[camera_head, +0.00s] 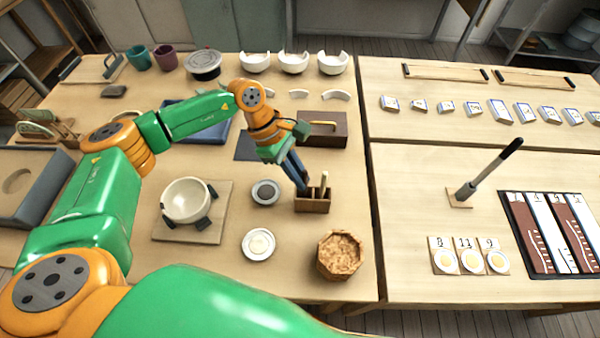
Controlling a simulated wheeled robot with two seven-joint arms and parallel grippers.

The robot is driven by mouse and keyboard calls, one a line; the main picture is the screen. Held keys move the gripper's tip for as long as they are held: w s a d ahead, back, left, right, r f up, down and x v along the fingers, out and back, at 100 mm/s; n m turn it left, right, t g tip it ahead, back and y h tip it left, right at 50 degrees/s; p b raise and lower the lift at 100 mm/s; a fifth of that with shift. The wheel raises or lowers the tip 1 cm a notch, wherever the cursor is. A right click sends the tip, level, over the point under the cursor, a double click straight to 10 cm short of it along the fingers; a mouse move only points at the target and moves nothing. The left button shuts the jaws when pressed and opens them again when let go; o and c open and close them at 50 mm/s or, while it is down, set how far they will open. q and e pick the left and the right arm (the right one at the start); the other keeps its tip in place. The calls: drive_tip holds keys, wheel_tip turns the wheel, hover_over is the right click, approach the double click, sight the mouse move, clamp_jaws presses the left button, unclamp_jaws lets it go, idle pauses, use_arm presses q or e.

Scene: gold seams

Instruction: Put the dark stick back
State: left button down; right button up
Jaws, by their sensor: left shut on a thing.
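My left gripper (301,184) reaches down from the upper middle to the small wooden holder (313,205). Its dark blue fingers are shut on the dark stick, which is mostly hidden by them and hard to tell apart. The fingertips are at the left part of the holder; I cannot tell whether the stick's lower end is inside it. A light stick (323,182) stands upright in the holder's right part, close beside the fingers. My right gripper is not in view.
A small dish with dark content (265,192) lies just left of the holder. A pale dish (258,244) and a crumb-textured basket (340,255) are nearer. A cream bowl (187,200) stands left; a brown box (322,130) stands behind. Free table lies right of the holder.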

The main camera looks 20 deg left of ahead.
use_arm(q)
drive_tip(key=shift+f, duration=0.15)
drive_tip(key=c, duration=0.9)
unclamp_jaws()
drive_tip(key=b+v, duration=0.3)
drive_tip(key=v, duration=0.9)
drive_tip(key=shift+r, duration=0.25)
